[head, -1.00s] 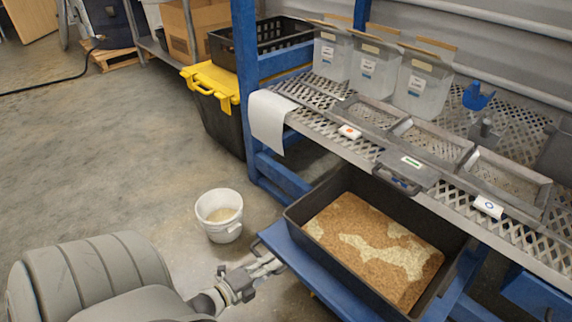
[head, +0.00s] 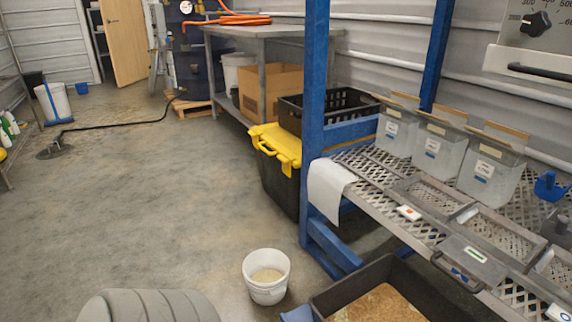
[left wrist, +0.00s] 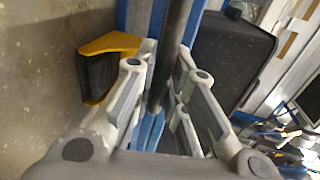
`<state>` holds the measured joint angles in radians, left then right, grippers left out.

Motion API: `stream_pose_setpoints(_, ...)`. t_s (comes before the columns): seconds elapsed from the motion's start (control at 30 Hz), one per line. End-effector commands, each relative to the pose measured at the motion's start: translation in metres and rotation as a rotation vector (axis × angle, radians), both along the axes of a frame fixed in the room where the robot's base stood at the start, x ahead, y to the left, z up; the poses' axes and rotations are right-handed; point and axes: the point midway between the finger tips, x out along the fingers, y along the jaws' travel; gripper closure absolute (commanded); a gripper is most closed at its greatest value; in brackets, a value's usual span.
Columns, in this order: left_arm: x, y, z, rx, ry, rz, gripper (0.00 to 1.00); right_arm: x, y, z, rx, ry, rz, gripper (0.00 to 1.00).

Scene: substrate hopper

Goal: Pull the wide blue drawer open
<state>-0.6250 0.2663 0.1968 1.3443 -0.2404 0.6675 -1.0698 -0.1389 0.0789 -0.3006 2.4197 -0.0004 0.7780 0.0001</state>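The wide blue drawer (head: 298,314) shows only as a small corner at the bottom of the head view. It carries a black tray (head: 335,297) of brown substrate and stands out from under the mesh shelf. In the left wrist view, blue drawer parts (left wrist: 150,132) show behind a dark handle bar (left wrist: 178,25). My left gripper (left wrist: 168,62) has a finger close on each side of this bar and looks shut on it. The head view does not show this gripper. My right gripper is in neither view.
A white bucket (head: 266,288) stands on the floor left of the drawer. A black bin with a yellow lid (head: 277,143) stands by the blue post (head: 315,110). Clear bins line the mesh shelf (head: 388,212). The floor at left is mostly clear.

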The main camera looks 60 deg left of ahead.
Motion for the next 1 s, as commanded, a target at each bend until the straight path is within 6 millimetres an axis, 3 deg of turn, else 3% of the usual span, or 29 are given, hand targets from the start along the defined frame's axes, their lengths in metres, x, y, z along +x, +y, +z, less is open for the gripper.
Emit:
stream_pose_setpoints(0.13,0.0,0.0,0.0,0.0,0.001,0.0,0.66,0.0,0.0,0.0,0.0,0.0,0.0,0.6)
stream_pose_setpoints(0.53,-0.008,0.001,0.001,0.0,0.002,0.001,0.66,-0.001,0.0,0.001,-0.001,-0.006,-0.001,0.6)
stream_pose_setpoints(1.0,-0.095,0.008,0.019,0.001,0.004,0.002,0.66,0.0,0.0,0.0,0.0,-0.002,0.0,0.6)
